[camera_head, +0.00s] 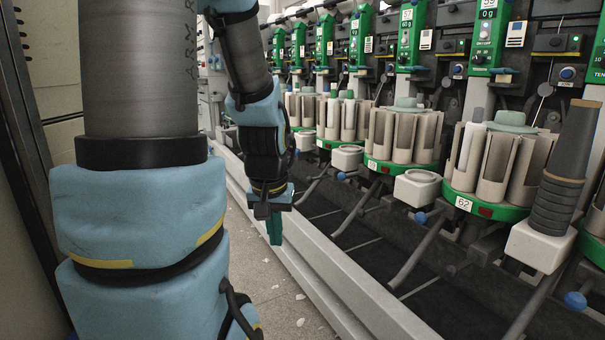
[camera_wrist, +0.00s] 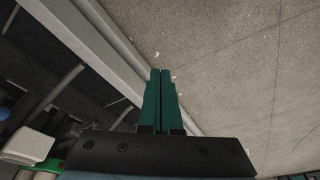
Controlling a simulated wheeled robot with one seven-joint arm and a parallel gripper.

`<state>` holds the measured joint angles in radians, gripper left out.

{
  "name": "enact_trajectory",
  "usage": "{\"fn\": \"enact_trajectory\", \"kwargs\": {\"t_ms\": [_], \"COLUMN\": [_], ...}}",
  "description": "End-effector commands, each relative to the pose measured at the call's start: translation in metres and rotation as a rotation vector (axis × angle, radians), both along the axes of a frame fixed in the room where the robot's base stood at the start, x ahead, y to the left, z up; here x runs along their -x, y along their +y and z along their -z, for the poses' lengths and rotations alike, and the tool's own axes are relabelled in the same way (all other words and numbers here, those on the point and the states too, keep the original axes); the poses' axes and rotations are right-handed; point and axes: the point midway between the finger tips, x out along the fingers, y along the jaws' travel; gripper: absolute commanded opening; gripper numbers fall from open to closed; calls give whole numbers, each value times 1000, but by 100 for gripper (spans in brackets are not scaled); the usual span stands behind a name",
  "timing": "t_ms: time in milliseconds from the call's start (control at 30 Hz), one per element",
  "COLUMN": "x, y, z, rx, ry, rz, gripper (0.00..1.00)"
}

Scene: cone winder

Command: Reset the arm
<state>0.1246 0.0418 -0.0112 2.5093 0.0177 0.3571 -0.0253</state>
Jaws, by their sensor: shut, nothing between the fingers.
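My gripper (camera_head: 275,230) hangs pointing down in the head view, beside the machine's pale lower rail and above the floor. Its green fingers (camera_wrist: 161,75) show in the wrist view, lying side by side and shut with nothing between them. My arm, in light blue covers, fills the left of the head view and hides part of the aisle. The cone winder (camera_head: 405,178) runs along the right, with several green-based stations holding upright grey-beige tubes.
The pale rail (camera_head: 320,278) edges the machine close to my gripper. Bare floor (camera_wrist: 240,80) with small white scraps lies below. Angled rods with blue knobs (camera_head: 421,217) stick out from the stations. A stack of dark cones (camera_head: 563,170) stands at right on a white block (camera_head: 538,246).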

Motion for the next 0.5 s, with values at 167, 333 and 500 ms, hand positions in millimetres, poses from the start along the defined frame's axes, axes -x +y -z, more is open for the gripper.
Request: {"fn": "enact_trajectory", "kwargs": {"t_ms": [167, 333, 500], "x": [39, 38, 37], "y": [12, 11, 11], "z": [-12, -45, -90], "rx": [-3, -4, -4], "ry": [99, 97, 96], "rz": [-28, -27, -26], "gripper": [0, 0, 0]}}
